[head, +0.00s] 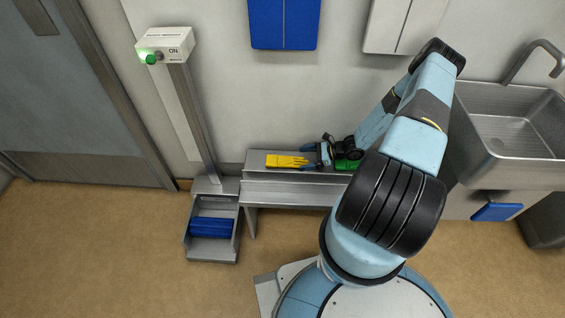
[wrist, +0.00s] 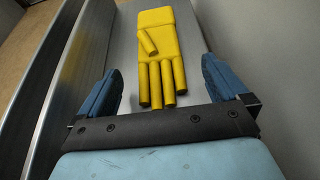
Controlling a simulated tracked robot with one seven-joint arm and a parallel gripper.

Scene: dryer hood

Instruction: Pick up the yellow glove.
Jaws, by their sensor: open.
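The yellow glove (head: 287,161) lies flat on the grey bench (head: 290,188) against the back wall. In the wrist view the glove (wrist: 160,45) has its fingers pointing towards my gripper and its cuff away from it. My gripper (head: 309,155) is at the right of the glove in the head view, by its finger ends. In the wrist view my gripper (wrist: 160,90) is open, with one blue finger at each side of the glove's fingers. Nothing is between the jaws that they visibly touch.
A green item (head: 347,164) lies on the bench, partly hidden by my arm. A post with a white box (head: 165,44) and green button stands left, above a tray with a blue item (head: 212,228). A steel sink (head: 515,130) is at the right. The bench's left end is clear.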

